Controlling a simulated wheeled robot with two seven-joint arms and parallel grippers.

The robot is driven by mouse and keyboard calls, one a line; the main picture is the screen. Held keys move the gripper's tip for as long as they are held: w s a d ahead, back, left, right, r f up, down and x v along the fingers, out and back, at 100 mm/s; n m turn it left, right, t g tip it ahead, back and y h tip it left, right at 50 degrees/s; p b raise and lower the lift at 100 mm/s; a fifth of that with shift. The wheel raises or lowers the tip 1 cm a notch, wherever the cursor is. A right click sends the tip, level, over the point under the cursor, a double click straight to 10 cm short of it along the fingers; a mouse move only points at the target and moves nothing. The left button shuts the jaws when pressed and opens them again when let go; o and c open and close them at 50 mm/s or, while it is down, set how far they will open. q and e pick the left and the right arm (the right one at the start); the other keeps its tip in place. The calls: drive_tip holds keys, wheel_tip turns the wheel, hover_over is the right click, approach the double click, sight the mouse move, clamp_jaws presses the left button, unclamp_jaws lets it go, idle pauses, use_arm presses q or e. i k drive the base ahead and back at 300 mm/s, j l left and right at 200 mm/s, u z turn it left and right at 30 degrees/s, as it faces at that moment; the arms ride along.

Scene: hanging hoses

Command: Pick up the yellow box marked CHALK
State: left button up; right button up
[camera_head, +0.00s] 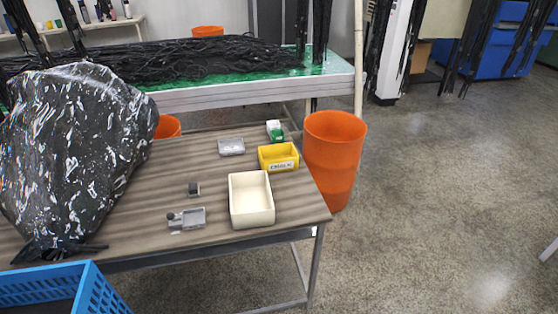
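The yellow box (278,157) stands on the brown table near its right edge. It is open at the top, and a white label with dark lettering is on its front; the lettering is small but looks like CHALK. A cream-coloured open box (251,200) stands just in front of it, slightly left. Neither of my grippers shows in the head view.
The table (150,205) also holds small grey parts (187,219), a grey tray (231,147), a green-and-white item (274,131) and a large dark bag (75,150). An orange bin (333,160) stands close right. Open floor lies further right.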

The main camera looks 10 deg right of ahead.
sight(277, 152)
drive_tip(key=i+l+z, duration=0.45)
drive_tip(key=l, duration=0.2)
drive_tip(key=i+l+z, duration=0.1)
drive_tip(key=l+z, duration=0.15)
drive_tip(key=i+l+z, duration=0.2)
drive_tip(key=l+u, duration=0.2)
drive_tip(key=u, duration=0.2)
drive_tip(key=l+u, duration=0.25)
drive_tip(key=u, duration=0.15)
drive_tip(key=l+u, duration=0.2)
drive_tip(key=u, duration=0.2)
